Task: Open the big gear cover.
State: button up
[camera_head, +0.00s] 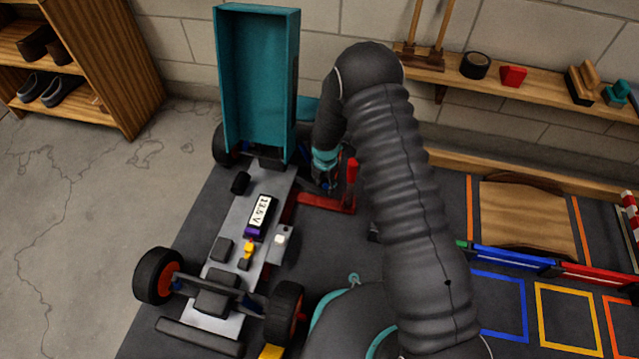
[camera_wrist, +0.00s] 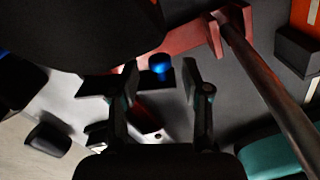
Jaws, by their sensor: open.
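The RC car's grey chassis (camera_head: 225,255) stands on a dark mat, with its teal body shell (camera_head: 258,75) raised upright at the far end. My gripper (camera_head: 327,184) is low beside the car's far right side, near a red bracket (camera_head: 318,201). In the wrist view my gripper (camera_wrist: 160,76) has its two fingers apart, and nothing is clasped. A blue round knob (camera_wrist: 160,62) on a dark part shows between and just beyond the fingertips. I cannot tell for sure which part is the big gear cover; my arm hides some of that area.
The red bracket has an upright red post (camera_head: 351,170) close to my gripper. A grey rod (camera_wrist: 270,85) runs along the right in the wrist view. Wheels (camera_head: 158,275) and a battery (camera_head: 260,215) are nearer. A wall shelf (camera_head: 540,85) is behind; floor at left is clear.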

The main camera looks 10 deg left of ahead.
notch_tip(320, 180, up, 12)
jog(key=shift+f, duration=0.25)
dwell(0.6)
jog(key=s+d+r+m+t+p, duration=0.1)
jog(key=s+d+r+m+p, duration=0.2)
jog(key=r, duration=0.7)
jog(key=s+d+r+m+t, duration=0.1)
jog(key=s+d+r+m, duration=0.1)
jog(key=d+r+m, duration=0.6)
jog(key=s+d+r+m+t+p, duration=0.1)
jog(key=s+r+m+p, duration=0.15)
jog(key=r, duration=0.95)
jog(key=s+d+r+m+t+p, duration=0.1)
jog(key=s+d+r+m, duration=0.4)
jog(key=s, duration=0.6)
jog(key=s+d+r+m+t+p, duration=0.1)
jog(key=s+d+r+m+p, duration=0.2)
jog(key=s+r+m, duration=0.7)
jog(key=shift+s+d+m+t, duration=0.3)
jog(key=shift+s+d+m, duration=0.3)
jog(key=shift+d, duration=0.45)
jog(key=shift+w+r, duration=0.1)
